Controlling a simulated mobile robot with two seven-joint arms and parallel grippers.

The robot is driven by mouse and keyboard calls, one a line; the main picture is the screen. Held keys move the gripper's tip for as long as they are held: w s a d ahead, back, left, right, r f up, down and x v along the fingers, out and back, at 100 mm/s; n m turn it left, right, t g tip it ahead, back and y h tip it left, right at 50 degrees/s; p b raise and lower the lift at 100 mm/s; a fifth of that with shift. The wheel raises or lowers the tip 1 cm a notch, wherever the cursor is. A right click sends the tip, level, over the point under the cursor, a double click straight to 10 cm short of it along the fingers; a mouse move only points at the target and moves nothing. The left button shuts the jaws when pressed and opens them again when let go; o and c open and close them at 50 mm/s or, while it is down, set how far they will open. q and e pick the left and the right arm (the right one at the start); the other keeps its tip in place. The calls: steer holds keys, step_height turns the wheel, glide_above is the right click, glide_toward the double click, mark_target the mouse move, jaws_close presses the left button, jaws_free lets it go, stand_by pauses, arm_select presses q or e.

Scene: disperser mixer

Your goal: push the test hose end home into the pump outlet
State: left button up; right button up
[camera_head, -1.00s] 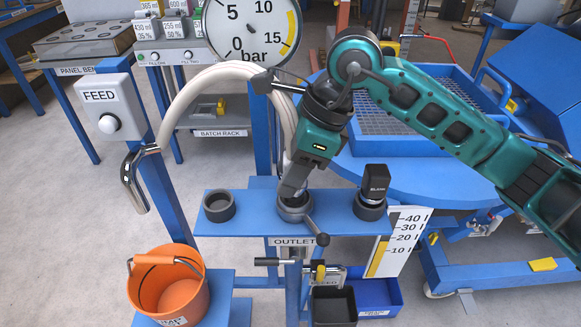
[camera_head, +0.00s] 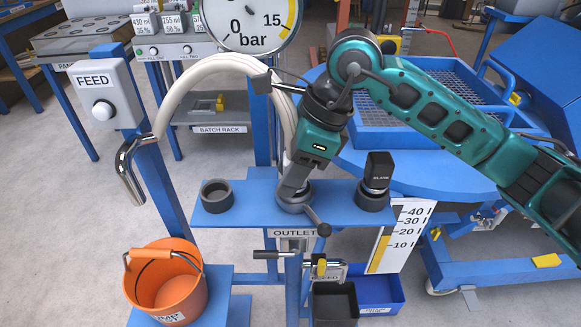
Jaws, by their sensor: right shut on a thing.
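My right gripper (camera_head: 291,192) points down at the pump outlet, a dark grey collar (camera_head: 296,207) with a lever in the middle of the blue shelf, above the OUTLET label. It is shut on the end of the cream hose (camera_head: 215,67). The hose arches from the bent metal spout at left, over to the right, and down behind my gripper. The hose end itself is hidden by the fingers and collar, so I cannot tell how deep it sits. My left gripper is not in view.
An empty grey ring (camera_head: 217,196) and a ring with a black plug (camera_head: 376,179) flank the outlet. A metal spout (camera_head: 128,172) hangs above an orange bucket (camera_head: 165,283). A pressure gauge (camera_head: 250,18) stands behind. Black (camera_head: 334,303) and blue (camera_head: 379,292) bins sit below.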

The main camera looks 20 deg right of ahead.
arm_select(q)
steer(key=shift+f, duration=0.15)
arm_select(e)
steer(key=shift+f, duration=0.15)
steer(key=o, duration=1.3)
steer(key=shift+f, duration=0.1)
steer(key=shift+r, duration=0.35)
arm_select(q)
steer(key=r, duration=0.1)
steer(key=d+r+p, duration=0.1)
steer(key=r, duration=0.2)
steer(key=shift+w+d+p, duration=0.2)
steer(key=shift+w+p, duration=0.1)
arm_select(e)
steer(key=v, duration=1.2)
steer(key=shift+d, duration=0.15)
steer(key=shift+s, duration=0.15)
